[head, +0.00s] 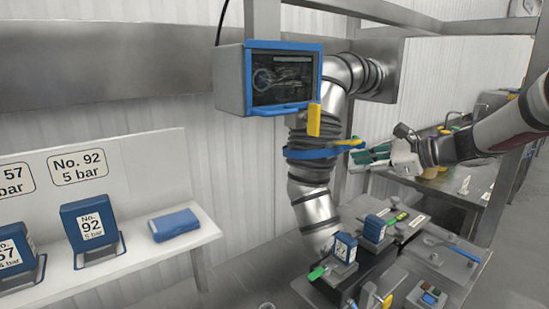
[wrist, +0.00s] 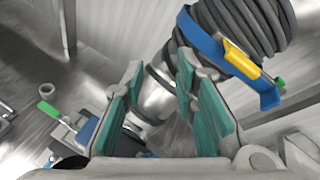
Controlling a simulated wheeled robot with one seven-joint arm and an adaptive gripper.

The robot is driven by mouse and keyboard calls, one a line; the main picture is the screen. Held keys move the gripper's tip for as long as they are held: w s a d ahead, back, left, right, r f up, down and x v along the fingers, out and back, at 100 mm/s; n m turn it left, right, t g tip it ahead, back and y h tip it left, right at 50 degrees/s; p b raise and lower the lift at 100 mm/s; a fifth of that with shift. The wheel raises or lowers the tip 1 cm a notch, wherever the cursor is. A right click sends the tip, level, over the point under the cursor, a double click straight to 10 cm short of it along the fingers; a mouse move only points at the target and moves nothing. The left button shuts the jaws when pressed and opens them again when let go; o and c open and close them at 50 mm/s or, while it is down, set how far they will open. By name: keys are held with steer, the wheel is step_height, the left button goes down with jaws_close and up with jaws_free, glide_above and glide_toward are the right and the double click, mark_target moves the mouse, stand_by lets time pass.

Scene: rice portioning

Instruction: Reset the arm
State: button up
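My gripper (head: 357,162) reaches in from the right in the head view, its green-padded fingers pointing left. In the wrist view my gripper (wrist: 160,75) shows two fingers with teal pads set apart, and nothing is held between them. In the head view the fingertips are close to the blue clamp band (head: 312,153) with a yellow handle on a ribbed duct (head: 323,208). Whether they touch it cannot be told there. In the wrist view the blue band (wrist: 203,40) and its yellow handle (wrist: 242,60) lie beyond the right finger, outside the gap.
A blue-framed screen box (head: 282,77) hangs left of the duct. A workbench (head: 375,265) with blue blocks and a green handle (head: 316,273) stands below. A white shelf (head: 120,262) with blue No. 92 and No. 57 plates is at left. A metal table is behind my arm.

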steer(key=s+a+n+g+h, duration=0.2)
steer(key=s+a+n, duration=0.25)
steer(key=s, duration=0.45)
steer(key=s+a+n+g+h, duration=0.25)
steer(key=s+a+n, duration=0.2)
steer(key=s, duration=0.45)
steer(key=s+d+f+n+h, duration=0.1)
steer(key=s+d+n+h, duration=0.1)
steer(key=s+n, duration=0.3)
steer(key=s+d+f+n+t+h, duration=0.1)
steer(key=s+n, duration=0.5)
steer(key=s, duration=0.8)
steer(key=d+f+h, duration=0.1)
steer(key=d+h, duration=0.1)
steer(key=h, duration=0.1)
steer(key=shift+s+d+f+n, duration=0.15)
steer(key=shift+s+d+n, duration=0.15)
